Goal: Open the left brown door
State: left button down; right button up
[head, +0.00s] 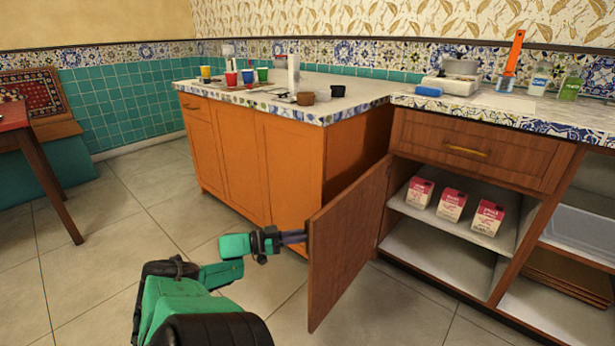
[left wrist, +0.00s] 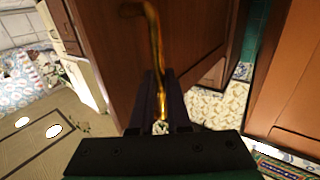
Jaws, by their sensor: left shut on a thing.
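The brown door (head: 347,243) stands swung out from its cabinet, which shows open shelves behind it. My left gripper (head: 296,237) is at the door's outer face near its free edge. In the left wrist view the door (left wrist: 105,50) fills the upper middle, with a gold bar handle (left wrist: 154,40) on it. The left gripper (left wrist: 160,105) is shut on the lower part of this handle. In the head view the handle is hidden by the gripper and the door. My right gripper is not in view.
Three pink and white cartons (head: 452,204) stand on the cabinet's upper shelf. A drawer with a gold handle (head: 466,150) is above. The orange cabinet (head: 230,160) stands close to the left of the door. Tiled floor (head: 110,255) is clear at the left.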

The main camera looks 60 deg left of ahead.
pick_arm(q)
jog(key=c, duration=0.9)
grip_release()
jog(key=shift+w, duration=0.15)
jog(key=b+v, duration=0.1)
jog(key=v, duration=1.3)
jog(key=shift+s, duration=0.3)
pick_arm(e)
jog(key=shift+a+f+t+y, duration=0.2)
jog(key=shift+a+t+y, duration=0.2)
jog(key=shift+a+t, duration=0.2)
